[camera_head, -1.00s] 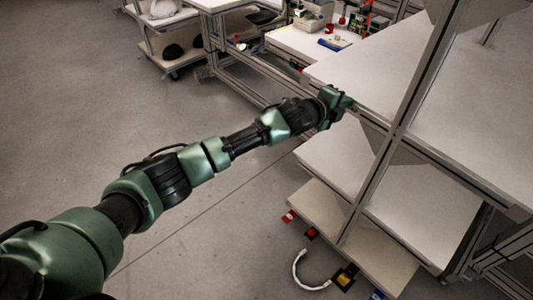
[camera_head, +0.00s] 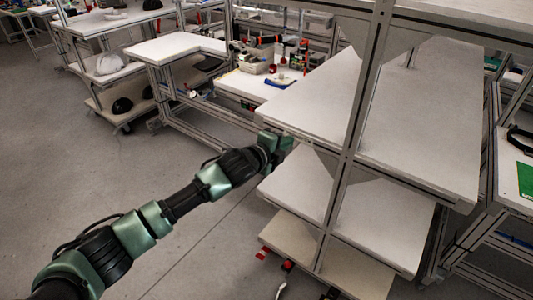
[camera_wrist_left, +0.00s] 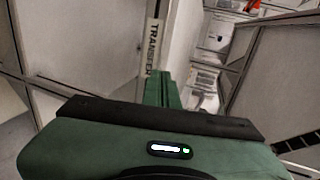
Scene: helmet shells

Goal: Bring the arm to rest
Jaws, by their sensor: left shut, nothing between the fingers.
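My left arm comes in from the lower left in the head view, stretched out towards the shelf rack. My left gripper (camera_head: 279,143) is at its end, by the near left edge of the rack's upper white shelf (camera_head: 330,100). It is shut and empty. Whether it touches the shelf edge I cannot tell. In the left wrist view the green fingers (camera_wrist_left: 161,90) are together, in front of a pale surface with a "TRANSFER" label (camera_wrist_left: 153,48). My right gripper is not in view.
The rack's metal post (camera_head: 352,130) and lower shelves (camera_head: 385,225) stand close to my left arm. A workbench with equipment (camera_head: 258,85) is behind. A cart with white and dark helmet shells (camera_head: 108,64) stands at the back left. The grey floor (camera_head: 60,170) on the left is clear.

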